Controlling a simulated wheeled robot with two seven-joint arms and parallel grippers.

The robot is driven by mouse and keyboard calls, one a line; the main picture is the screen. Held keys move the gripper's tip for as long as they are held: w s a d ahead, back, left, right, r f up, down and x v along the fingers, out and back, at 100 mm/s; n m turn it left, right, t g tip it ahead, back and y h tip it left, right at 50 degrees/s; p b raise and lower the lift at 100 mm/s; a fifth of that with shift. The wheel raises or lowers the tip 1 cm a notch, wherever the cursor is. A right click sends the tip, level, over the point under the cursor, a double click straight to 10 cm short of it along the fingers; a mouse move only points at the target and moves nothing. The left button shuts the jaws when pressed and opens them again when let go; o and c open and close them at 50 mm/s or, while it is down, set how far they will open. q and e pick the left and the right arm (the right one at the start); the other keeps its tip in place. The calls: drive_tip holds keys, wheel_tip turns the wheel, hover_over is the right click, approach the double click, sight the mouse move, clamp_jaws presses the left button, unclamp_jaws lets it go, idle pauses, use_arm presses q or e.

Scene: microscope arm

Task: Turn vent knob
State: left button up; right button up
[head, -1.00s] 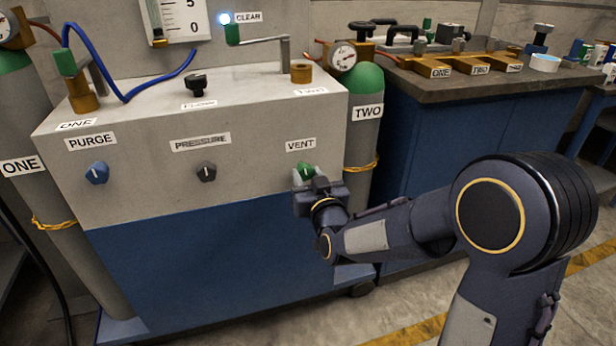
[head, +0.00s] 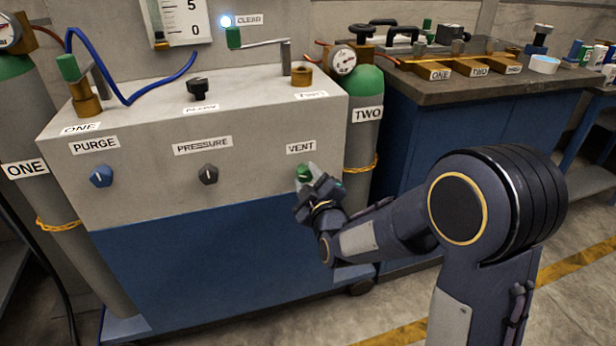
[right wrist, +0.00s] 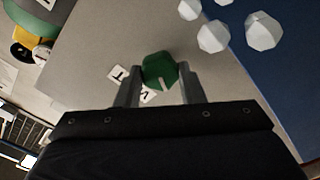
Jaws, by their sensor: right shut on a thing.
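The green vent knob (head: 304,172) is on the grey front panel, just below the VENT label (head: 301,147). My right gripper (head: 312,180) is at the knob, with its fingers on either side of it. In the right wrist view the green knob (right wrist: 160,71) sits between the two fingertips of the gripper (right wrist: 160,82), with a pale pointer line on its face. The gripper is shut on the knob and looks tilted relative to the panel. The VENT label is partly hidden by a finger in the wrist view. My left gripper is not in view.
The blue purge knob (head: 101,176) and dark pressure knob (head: 208,174) are to the left on the same panel. Gas cylinder TWO (head: 366,120) stands close at the panel's right side. A workbench (head: 480,85) with brass blocks is further right.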

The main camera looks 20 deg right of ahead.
drive_tip(key=n+p, duration=0.1)
drive_tip(key=n, duration=0.4)
drive_tip(key=shift+f, duration=0.1)
idle(0.4)
drive_tip(key=o, duration=1)
drive_tip(key=s+p, duration=0.1)
drive_tip(key=s, duration=0.7)
drive_tip(key=shift+w+d, duration=0.1)
drive_tip(key=shift+d, duration=0.05)
